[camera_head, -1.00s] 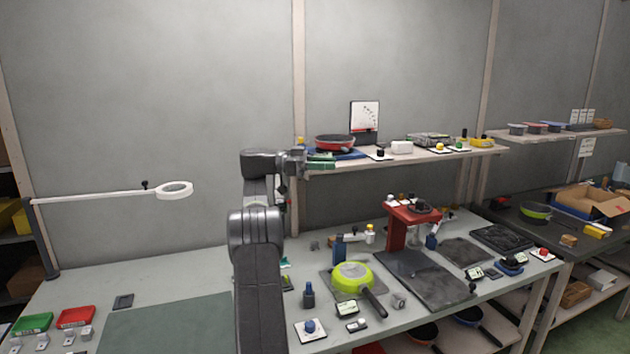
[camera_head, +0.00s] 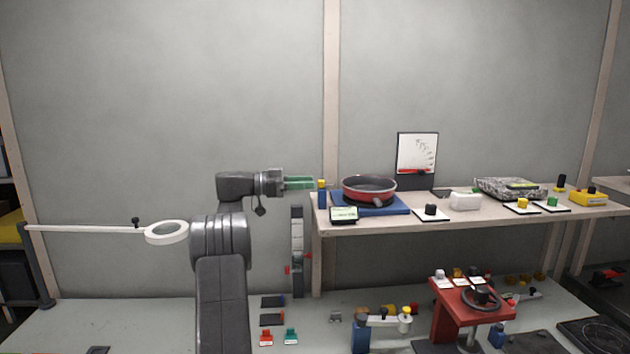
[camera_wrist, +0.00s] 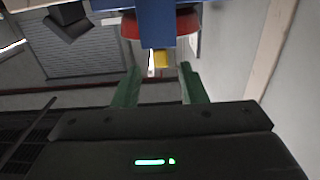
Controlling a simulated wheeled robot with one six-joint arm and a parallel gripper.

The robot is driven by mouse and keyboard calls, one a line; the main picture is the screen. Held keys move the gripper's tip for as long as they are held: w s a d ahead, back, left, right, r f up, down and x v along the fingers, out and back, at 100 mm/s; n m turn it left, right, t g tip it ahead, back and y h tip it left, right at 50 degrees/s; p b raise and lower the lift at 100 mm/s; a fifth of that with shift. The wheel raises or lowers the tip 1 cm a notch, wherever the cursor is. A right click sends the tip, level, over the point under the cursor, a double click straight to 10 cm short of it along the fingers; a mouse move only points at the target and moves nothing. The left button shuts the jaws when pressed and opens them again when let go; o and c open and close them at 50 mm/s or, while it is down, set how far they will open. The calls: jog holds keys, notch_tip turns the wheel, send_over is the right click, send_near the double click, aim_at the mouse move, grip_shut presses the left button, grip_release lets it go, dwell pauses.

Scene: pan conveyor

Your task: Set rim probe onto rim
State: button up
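A small blue upright piece with a yellow top (camera_head: 322,194), which I take for the rim probe, stands at the left end of the shelf. A red pan (camera_head: 369,190) with a dark inside sits on a blue pad (camera_head: 340,207) just right of it. My gripper (camera_head: 315,183) has green fingers and points right, with its tips close to the yellow top. In the wrist view the fingers (camera_wrist: 160,83) are spread apart and empty. The blue piece (camera_wrist: 156,22) and its yellow end lie beyond the tips, roughly between them, with the red pan behind.
A small display (camera_head: 343,215) stands at the shelf (camera_head: 400,224) front edge. A chart panel (camera_head: 417,155) rises behind the pan. A black-knobbed plate (camera_head: 431,212) and white box (camera_head: 465,201) sit to the right. A ring magnifier (camera_head: 167,232) hangs at left.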

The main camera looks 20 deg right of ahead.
jog(key=shift+p+x, duration=0.3)
jog(key=shift+x, duration=1.4)
grip_shut()
